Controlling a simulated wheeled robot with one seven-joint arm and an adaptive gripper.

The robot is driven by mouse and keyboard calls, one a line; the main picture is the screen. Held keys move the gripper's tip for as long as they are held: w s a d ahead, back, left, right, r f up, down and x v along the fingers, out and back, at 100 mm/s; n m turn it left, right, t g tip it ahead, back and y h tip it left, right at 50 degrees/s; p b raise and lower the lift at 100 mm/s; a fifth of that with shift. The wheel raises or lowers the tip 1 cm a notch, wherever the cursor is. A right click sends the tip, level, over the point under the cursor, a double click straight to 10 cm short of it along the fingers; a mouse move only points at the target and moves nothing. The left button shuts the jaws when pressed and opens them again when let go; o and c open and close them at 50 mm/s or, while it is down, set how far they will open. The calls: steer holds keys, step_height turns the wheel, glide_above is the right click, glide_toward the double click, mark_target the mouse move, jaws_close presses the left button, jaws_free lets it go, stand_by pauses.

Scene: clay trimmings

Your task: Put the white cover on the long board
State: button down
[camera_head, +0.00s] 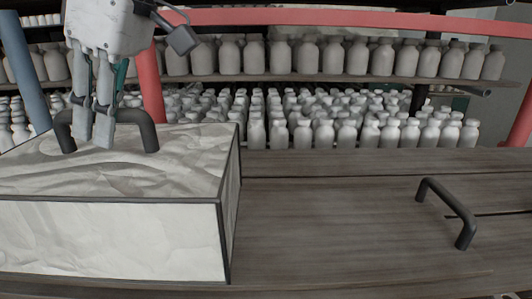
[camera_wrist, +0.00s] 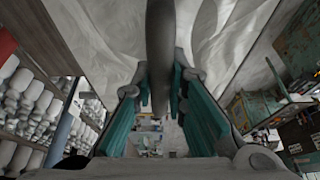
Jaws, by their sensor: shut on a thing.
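The white cover (camera_head: 110,240) is a large box-like piece with pale, crumpled-looking faces and dark edges, at the left of the head view. It has a dark arched handle (camera_head: 148,132) on top. My gripper (camera_head: 94,135) points down over the cover, its fingers shut on this handle. In the wrist view the handle (camera_wrist: 160,50) runs between the teal-sided fingers (camera_wrist: 160,100). The long board (camera_head: 320,225) is dark grey-brown wood, stretching right from the cover. The cover hides its left part. I cannot tell whether the cover's underside touches the wood.
A second dark handle (camera_head: 448,212) stands on the wood at the right. Behind are shelves with many pale bottles (camera_head: 300,130), and a red rail (camera_head: 350,18) crosses above. A blue post (camera_head: 25,65) is at the far left. The wood between cover and right handle is clear.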

mark_target(234, 136)
steer(key=w+d+p, duration=0.1)
steer(key=d, duration=0.3)
steer(key=w+d+p, duration=0.1)
steer(key=w+d, duration=0.1)
steer(key=d, duration=0.3)
steer(key=w+d+f+p, duration=0.1)
steer(key=w+d, duration=0.1)
steer(key=d, duration=0.3)
steer(key=shift+w+d+f, duration=0.1)
steer(key=shift+w, duration=0.1)
steer(key=shift+d+f, duration=0.1)
steer(key=shift+f, duration=0.1)
step_height(234, 136, down, 3)
steer(key=shift+r+p, duration=0.1)
steer(key=shift+p, duration=0.55)
steer(key=shift+w+f, duration=0.1)
steer(key=shift+f, duration=0.15)
steer(key=c, duration=1.6)
jaws_free()
steer(key=shift+f, duration=0.1)
